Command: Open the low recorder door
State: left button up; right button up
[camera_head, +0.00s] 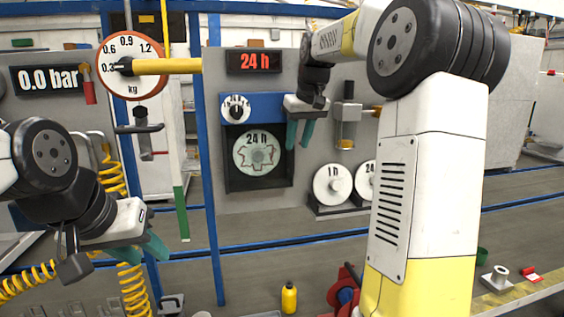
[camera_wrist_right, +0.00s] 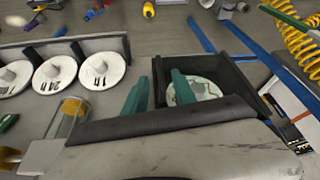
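The recorder is a dark box (camera_head: 232,183) on the grey wall panel, with a round chart (camera_head: 256,153) showing inside it. Its open-looking dark walls (camera_wrist_right: 247,73) also show in the right wrist view. Contact is unclear. My left gripper (camera_head: 140,252) is open and empty at lower left.
White chart discs (camera_head: 333,184) stand on a rack right of the recorder. A glass cup fitting (camera_head: 346,128) is close to my right gripper. A blue post (camera_head: 209,150) and a round scale (camera_head: 131,65) are to the left. A yellow bottle (camera_head: 289,297) stands below.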

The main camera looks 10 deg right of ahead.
aim_at(293, 170)
jog(key=x, duration=0.8)
jog(key=shift+r, duration=0.1)
grip_shut()
jog(key=shift+r, duration=0.1)
dwell(1.2)
